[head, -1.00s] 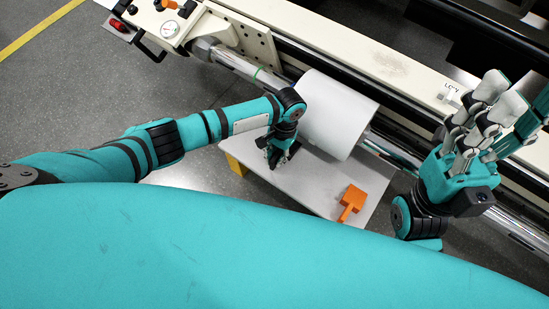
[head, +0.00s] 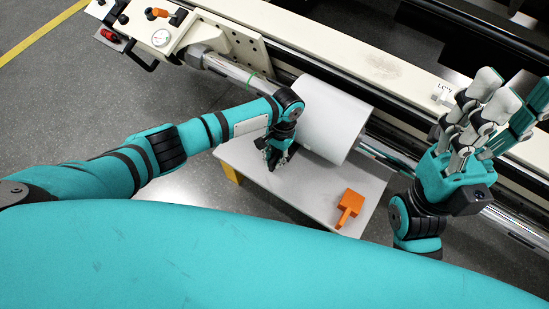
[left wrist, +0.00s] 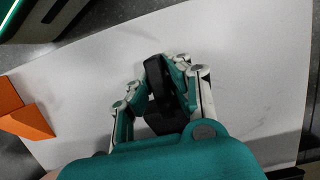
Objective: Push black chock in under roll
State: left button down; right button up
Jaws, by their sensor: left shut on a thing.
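The white roll (head: 335,120) lies on its side along the machine, at the back edge of the light grey table (head: 318,196). My left gripper (head: 273,157) is low over the table, just left of the roll's near end. In the left wrist view it is shut on the black chock (left wrist: 157,82), which stands between its fingers close to the table top. The chock is mostly hidden by the gripper in the head view. I cannot tell whether it touches the roll. My right gripper (head: 487,110) is raised at the right, fingers up and spread, empty.
An orange chock (head: 349,206) with a handle lies on the table, right of my left gripper; it also shows in the left wrist view (left wrist: 25,118). The machine's beam and shiny shaft (head: 228,68) run behind the table. The table's front left is clear.

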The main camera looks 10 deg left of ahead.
pick_arm(q)
jog(key=c, duration=1.2)
grip_release()
jog(key=v, duration=1.2)
